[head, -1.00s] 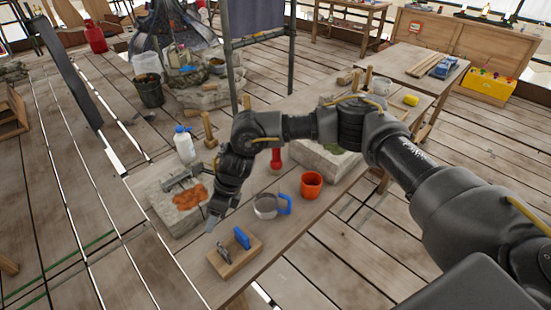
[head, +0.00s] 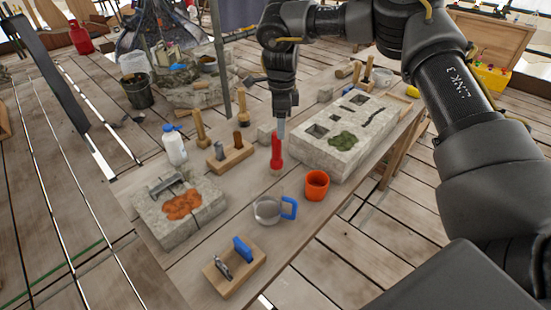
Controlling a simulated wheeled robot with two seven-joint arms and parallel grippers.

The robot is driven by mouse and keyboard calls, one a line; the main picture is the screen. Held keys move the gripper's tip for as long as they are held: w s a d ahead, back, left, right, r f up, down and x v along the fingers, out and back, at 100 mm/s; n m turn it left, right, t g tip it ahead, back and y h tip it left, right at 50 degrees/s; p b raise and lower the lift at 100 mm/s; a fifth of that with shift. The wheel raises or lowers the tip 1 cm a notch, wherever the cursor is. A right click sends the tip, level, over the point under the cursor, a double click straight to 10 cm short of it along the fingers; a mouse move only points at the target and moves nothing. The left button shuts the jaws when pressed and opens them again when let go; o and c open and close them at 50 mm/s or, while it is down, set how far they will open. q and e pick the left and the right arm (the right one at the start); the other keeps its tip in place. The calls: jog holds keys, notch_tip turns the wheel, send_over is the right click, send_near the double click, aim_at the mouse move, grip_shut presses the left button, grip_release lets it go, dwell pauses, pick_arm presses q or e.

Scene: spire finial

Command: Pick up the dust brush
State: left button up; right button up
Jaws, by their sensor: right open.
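I cannot tell for sure which object is the dust brush. My right gripper (head: 281,136) points down just right of this rack, over an upright red tool (head: 276,152). Its fingertips are small and partly merge with the red tool, and I cannot tell whether they touch it. The gripper is open, with nothing seen held. My left gripper is not in view.
A stone block (head: 340,148) with slots and moss lies to the right. An orange cup (head: 316,186), a blue-handled clear jug (head: 268,210), a small wooden holder (head: 240,280), a white bottle (head: 174,146), a wooden mallet (head: 199,130) and another stone slab (head: 150,218) crowd the bench.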

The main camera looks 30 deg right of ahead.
aim_at(277, 142)
jog(key=f, duration=0.1)
jog(key=w+f, duration=0.1)
jog(key=shift+w+f, duration=0.1)
jog(key=shift+f, duration=0.2)
jog(key=shift+a+f+p, duration=0.3)
jog(key=shift+a, duration=0.1)
jog(key=f, duration=0.2)
jog(key=f+p, duration=0.1)
jog(key=f, duration=0.1)
jog(key=shift+d, duration=0.25)
jog(key=shift+a+f, duration=0.1)
jog(key=shift+f, duration=0.15)
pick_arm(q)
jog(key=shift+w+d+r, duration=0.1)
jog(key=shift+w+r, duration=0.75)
pick_arm(e)
jog(key=c, duration=0.7)
grip_shut()
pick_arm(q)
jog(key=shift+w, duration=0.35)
